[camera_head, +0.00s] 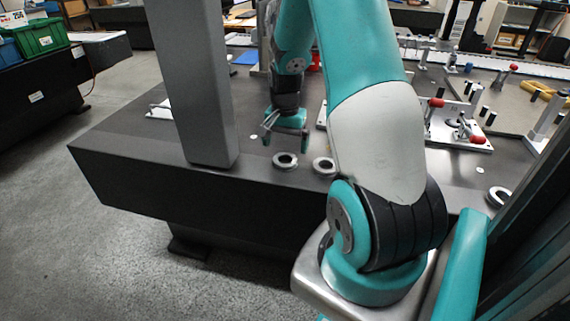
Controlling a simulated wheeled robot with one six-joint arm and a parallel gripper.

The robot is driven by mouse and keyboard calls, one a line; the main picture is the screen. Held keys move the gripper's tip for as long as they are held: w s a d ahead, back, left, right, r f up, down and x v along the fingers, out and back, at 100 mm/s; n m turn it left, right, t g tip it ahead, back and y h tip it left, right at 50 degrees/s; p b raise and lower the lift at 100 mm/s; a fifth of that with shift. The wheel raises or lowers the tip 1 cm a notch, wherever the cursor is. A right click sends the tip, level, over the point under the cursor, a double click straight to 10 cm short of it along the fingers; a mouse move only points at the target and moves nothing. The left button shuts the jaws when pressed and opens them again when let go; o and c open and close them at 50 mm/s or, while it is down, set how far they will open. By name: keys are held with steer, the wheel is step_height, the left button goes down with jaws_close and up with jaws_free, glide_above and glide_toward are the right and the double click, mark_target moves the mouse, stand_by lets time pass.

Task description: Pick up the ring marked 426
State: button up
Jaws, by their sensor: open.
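Two grey metal rings lie flat near the front edge of the dark table (90,143). The left ring is here (286,167), and the middle ring (322,172) is just right of it, partly beside my arm. A third ring (489,197) lies far right, near a dark post. No number is legible on any ring, so I cannot tell which is marked 426. My gripper (286,143) is open and points down, just behind and above the left ring. It appears empty and apart from the rings.
A grey upright column (195,90) stands left of my gripper. A fixture plate with red-handled clamps (465,130) is at the right. My arm covers the table's middle. Green (40,37) and blue (9,52) bins stand far left. The table's front left is clear.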

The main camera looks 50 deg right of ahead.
mark_target(285, 157)
steer(key=shift+w+f+b, duration=0.1)
steer(key=shift+f+b, duration=0.25)
steer(key=shift+f, duration=2.4)
steer(key=shift+d, duration=0.1)
steer(key=c, duration=1.2)
